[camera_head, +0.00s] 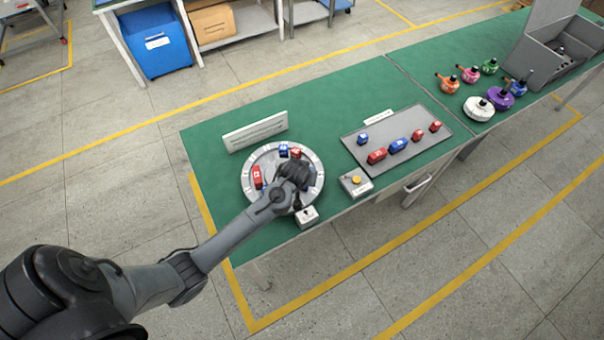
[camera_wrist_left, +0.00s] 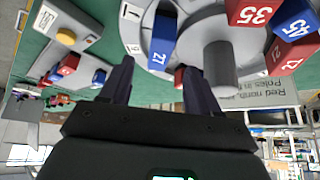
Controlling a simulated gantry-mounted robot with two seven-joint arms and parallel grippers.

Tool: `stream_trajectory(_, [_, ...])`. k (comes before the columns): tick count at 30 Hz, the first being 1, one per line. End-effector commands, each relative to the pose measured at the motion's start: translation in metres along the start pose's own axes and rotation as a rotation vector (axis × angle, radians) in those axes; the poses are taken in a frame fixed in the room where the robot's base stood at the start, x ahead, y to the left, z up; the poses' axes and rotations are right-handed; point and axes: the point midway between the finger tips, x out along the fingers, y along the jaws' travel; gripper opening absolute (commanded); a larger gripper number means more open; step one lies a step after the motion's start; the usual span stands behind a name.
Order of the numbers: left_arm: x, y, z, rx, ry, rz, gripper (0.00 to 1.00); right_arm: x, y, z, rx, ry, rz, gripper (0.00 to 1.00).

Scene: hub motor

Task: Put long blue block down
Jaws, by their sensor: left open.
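My left gripper (camera_head: 303,186) is over the near right part of the round grey hub plate (camera_head: 247,187). In the left wrist view its two fingers (camera_wrist_left: 158,72) are spread apart. A long blue block (camera_wrist_left: 162,40) marked with a number stands on the hub plate just beyond the fingertips, between them in the picture; contact cannot be told. The arm hides this block in the head view. Also on the plate are a red block marked 35 (camera_wrist_left: 250,10), a blue block marked 45 (camera_wrist_left: 295,27) and a red block marked 12 (camera_head: 257,177). My right gripper is not in view.
A grey tray (camera_head: 432,143) to the right holds several red and blue blocks. A yellow-button box (camera_head: 356,182) and a small switch box (camera_head: 307,217) stand at the near table edge. A white sign (camera_head: 255,131) stands behind the plate.

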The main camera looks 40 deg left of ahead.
Motion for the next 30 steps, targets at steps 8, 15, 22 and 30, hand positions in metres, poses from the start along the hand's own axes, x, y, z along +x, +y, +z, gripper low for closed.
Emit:
stream_trajectory(8, [-0.045,0.0,0.0,0.002,0.002,0.0,0.62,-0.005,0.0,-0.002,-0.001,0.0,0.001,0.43])
stream_trajectory(15, [-0.061,0.001,0.004,0.007,-0.004,0.003,0.62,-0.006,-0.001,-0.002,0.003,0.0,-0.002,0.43])
stream_trajectory(22, [-0.092,0.009,0.068,0.158,-0.074,0.069,0.62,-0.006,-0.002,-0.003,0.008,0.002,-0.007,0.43])
stream_trajectory(30, [-0.177,0.004,0.167,0.44,-0.174,0.184,0.62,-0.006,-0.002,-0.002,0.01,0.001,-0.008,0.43])
